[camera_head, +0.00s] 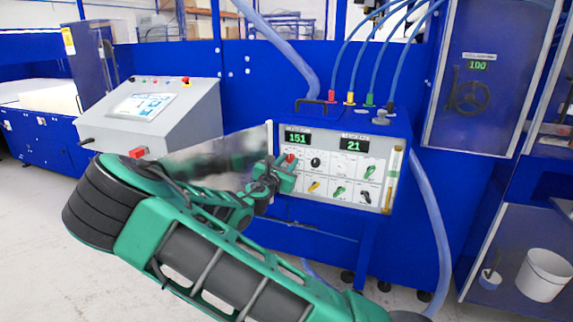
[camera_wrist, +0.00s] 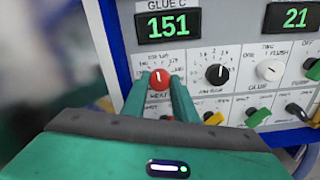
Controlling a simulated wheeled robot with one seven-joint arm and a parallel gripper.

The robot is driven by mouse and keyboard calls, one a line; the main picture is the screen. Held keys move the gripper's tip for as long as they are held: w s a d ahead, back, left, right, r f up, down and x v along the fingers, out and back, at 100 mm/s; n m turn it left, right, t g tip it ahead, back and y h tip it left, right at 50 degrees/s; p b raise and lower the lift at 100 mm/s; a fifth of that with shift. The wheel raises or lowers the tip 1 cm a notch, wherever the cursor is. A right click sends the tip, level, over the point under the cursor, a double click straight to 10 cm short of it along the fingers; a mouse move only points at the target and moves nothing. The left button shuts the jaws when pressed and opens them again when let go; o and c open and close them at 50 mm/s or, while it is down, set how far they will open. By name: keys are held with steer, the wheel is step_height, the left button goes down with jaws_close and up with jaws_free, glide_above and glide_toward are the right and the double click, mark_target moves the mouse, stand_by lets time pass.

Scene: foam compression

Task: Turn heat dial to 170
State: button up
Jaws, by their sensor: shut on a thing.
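The red heat dial (camera_wrist: 159,80) sits on the white panel, under the display (camera_wrist: 167,25) that reads 151. In the wrist view my gripper (camera_wrist: 160,90) has one green finger on each side of the dial and is shut on it. The dial's white pointer mark points roughly straight up. Its printed scale is partly hidden by the fingers and too small to read. In the head view the red dial (camera_head: 291,158) shows at the tip of my gripper (camera_head: 283,172), and the display (camera_head: 298,137) also reads 151.
A second display (camera_wrist: 297,17) reads 21. A black knob (camera_wrist: 217,74) and a white knob (camera_wrist: 269,70) sit to the right of the dial. Green, yellow and black switches line the lower row. A grey console (camera_head: 150,115) stands left, and a white bucket (camera_head: 543,274) at lower right.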

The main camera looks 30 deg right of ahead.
steer(key=m, duration=0.4)
steer(key=shift+w, duration=0.1)
steer(key=m, duration=0.5)
steer(key=shift+m, duration=0.4)
steer(key=shift+f, duration=0.1)
steer(key=o, duration=1.1)
steer(key=shift+c, duration=0.2)
steer(key=v, duration=1)
steer(key=shift+s+a, duration=0.25)
steer(key=shift+a, duration=0.1)
